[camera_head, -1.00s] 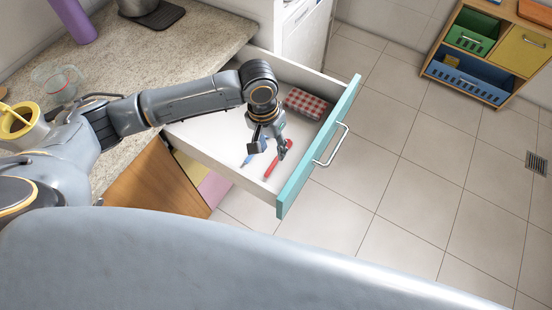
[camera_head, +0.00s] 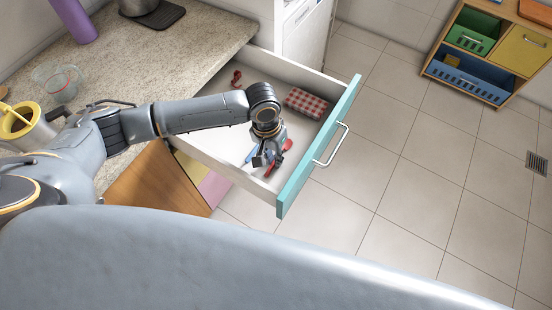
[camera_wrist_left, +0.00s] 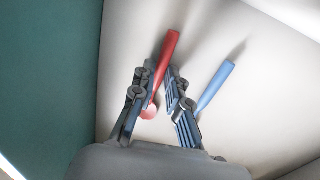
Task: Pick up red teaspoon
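The red teaspoon (camera_head: 287,145) lies in the open drawer, near its front corner. In the left wrist view the red teaspoon (camera_wrist_left: 166,52) runs between my fingers, its rounded end partly hidden low between them. My left gripper (camera_head: 267,162) points down into the drawer. In the left wrist view my left gripper (camera_wrist_left: 160,76) has its fingertips drawn in close on both sides of the red handle, seemingly touching it. A blue utensil (camera_wrist_left: 215,85) lies just right of the right finger, apart from the red one. My right gripper is not in view.
The drawer has a teal front (camera_head: 318,150) with a metal handle and white side walls close to the gripper. A red checkered item (camera_head: 306,102) and a small red object (camera_head: 236,78) lie deeper inside. The stone counter (camera_head: 200,38) stands at the left.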

